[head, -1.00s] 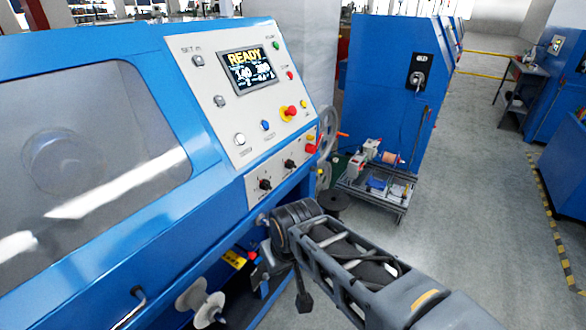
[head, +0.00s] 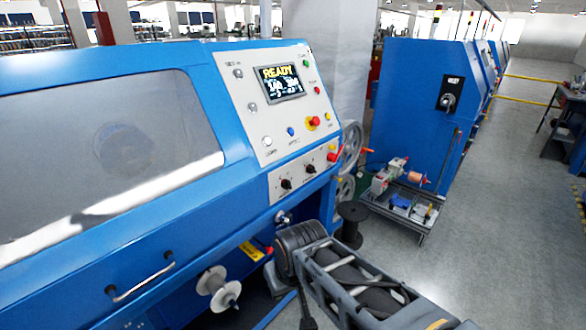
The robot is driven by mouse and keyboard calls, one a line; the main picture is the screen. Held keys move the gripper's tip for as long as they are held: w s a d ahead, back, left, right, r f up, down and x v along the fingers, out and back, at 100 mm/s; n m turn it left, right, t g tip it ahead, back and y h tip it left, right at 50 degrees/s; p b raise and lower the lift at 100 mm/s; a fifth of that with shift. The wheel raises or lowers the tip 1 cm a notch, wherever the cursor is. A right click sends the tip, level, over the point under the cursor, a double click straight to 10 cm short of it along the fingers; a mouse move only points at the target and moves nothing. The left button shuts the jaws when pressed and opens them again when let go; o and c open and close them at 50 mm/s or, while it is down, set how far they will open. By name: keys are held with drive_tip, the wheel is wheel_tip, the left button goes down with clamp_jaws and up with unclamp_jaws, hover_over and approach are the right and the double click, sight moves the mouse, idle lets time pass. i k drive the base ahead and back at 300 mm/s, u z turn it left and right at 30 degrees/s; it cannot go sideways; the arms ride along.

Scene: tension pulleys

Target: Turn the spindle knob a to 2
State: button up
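Two black rotary knobs sit on the lower white panel (head: 297,190) of the blue machine in the head view. One is the left black knob (head: 286,184), and the other is the right black knob (head: 309,170), slightly higher. Their labels and pointer settings are too small to read, so I cannot tell which is spindle knob a. My arm reaches in from the bottom right, and its dark joint is just below this panel, apart from the knobs in the picture. I cannot make out my gripper's fingers.
A handwheel (head: 350,148) stands at the panel's right. A low cart (head: 408,207) and a black spool (head: 352,222) stand beyond.

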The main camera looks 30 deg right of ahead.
sight(310, 168)
drive_tip(key=z, duration=0.15)
drive_tip(key=i, duration=0.9)
drive_tip(key=z, duration=0.55)
